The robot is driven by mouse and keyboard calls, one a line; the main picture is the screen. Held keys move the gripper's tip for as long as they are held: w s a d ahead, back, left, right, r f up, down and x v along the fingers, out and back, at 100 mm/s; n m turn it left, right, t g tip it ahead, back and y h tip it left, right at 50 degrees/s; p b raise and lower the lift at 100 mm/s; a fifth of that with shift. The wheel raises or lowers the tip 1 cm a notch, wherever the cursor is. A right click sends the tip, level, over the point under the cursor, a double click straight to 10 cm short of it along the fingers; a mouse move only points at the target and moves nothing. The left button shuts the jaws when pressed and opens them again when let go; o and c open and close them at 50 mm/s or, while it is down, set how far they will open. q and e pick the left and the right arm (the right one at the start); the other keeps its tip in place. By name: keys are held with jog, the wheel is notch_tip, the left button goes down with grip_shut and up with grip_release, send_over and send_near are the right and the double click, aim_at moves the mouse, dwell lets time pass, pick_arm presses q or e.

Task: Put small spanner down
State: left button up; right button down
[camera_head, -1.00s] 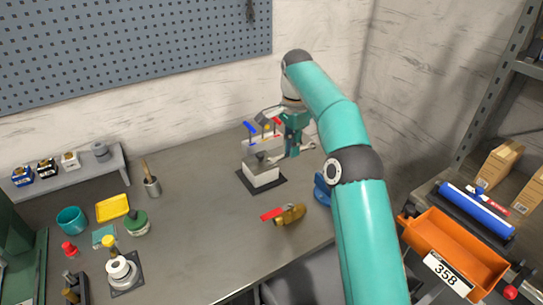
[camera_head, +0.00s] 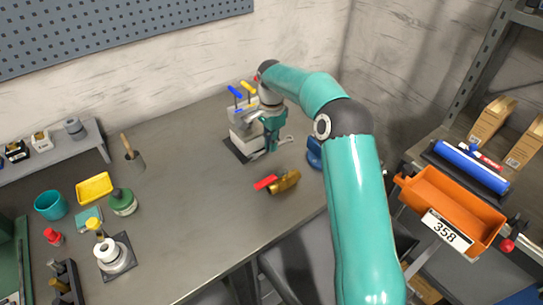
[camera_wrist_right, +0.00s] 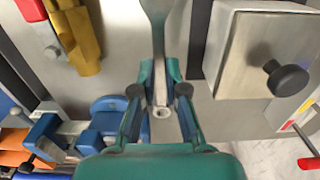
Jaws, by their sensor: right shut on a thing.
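A small grey metal spanner (camera_head: 286,140) is in my right gripper (camera_head: 271,149), low over the workbench. In the right wrist view the spanner (camera_wrist_right: 157,28) runs lengthwise between the two fingers of the gripper (camera_wrist_right: 160,88), which are closed on its shaft; its small ring end faces the palm. I cannot tell whether the spanner touches the bench. My left gripper is not in view.
A pale metal box (camera_head: 239,136) on a dark plate stands just left of the gripper. A brass valve with a red handle (camera_head: 285,182) lies in front, and a blue item (camera_head: 314,153) to the right. The bench (camera_head: 190,200) is clear at centre-left.

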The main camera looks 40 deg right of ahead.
aim_at(271, 162)
jog(key=shift+f, duration=2.65)
jog(key=shift+f, duration=0.1)
jog(key=c, duration=1.2)
grip_release()
notch_tip(271, 162, up, 12)
jog(key=shift+d+r, duration=0.1)
